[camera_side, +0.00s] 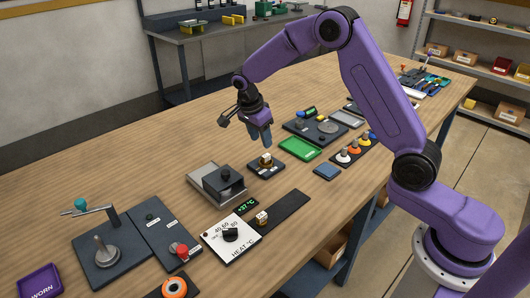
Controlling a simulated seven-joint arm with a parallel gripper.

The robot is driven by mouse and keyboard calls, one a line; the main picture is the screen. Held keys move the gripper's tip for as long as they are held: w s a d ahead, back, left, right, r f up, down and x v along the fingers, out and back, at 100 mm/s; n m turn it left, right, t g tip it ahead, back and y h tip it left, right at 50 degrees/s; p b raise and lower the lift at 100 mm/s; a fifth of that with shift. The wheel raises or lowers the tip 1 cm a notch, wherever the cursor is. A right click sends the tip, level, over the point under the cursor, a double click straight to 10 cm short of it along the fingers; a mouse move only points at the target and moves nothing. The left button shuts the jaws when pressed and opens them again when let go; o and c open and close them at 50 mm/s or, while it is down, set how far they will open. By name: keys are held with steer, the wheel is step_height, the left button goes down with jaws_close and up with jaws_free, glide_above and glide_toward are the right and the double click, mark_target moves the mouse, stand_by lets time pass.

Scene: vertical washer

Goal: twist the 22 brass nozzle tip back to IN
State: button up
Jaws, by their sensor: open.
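A small brass nozzle tip (266,160) sits upright on a dark square base (262,168) near the middle of the table. Its number and any IN marking are too small to read. My gripper (261,142) hangs just above it, fingers pointing down. The fingers look apart and empty, with a small gap visible between them and the nozzle tip. A second small brass and white piece (262,216) stands on a dark strip (284,212) nearer the front.
A grey block fixture (216,184) stands left of the nozzle base. A green tray (299,149) lies to its right, with a dark panel (315,130) behind. A heat dial panel (231,237) lies in front. Bare wood lies behind and to the left.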

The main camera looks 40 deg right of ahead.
mark_target(266, 155)
steer(key=x, duration=0.7)
steer(key=shift+f, duration=0.15)
jaws_close()
stand_by(0.3)
steer(key=shift+o, duration=1.9)
jaws_free()
steer(key=shift+r, duration=3.5)
